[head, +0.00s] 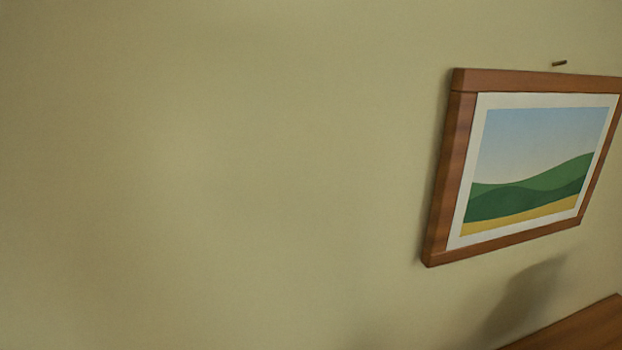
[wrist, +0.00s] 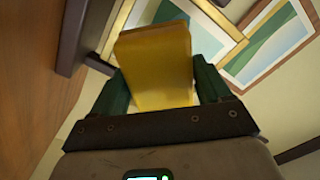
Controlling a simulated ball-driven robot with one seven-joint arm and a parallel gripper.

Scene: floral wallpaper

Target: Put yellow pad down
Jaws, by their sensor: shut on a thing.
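The yellow pad (wrist: 158,68) is a thick yellow block in the wrist view. My gripper (wrist: 157,85) is shut on it, with a dark green finger on each side. The pad sticks out past the fingertips and is slightly tilted in the picture. Its lower end is hidden behind the dark bar of my gripper. The head view shows neither the pad nor my gripper.
In the head view a wood-framed landscape picture (head: 530,160) hangs tilted on a plain wall (head: 220,170), with a wooden surface (head: 580,328) at bottom right. The wrist view shows framed pictures (wrist: 268,48) behind the pad and a brown wooden surface (wrist: 30,90) at left.

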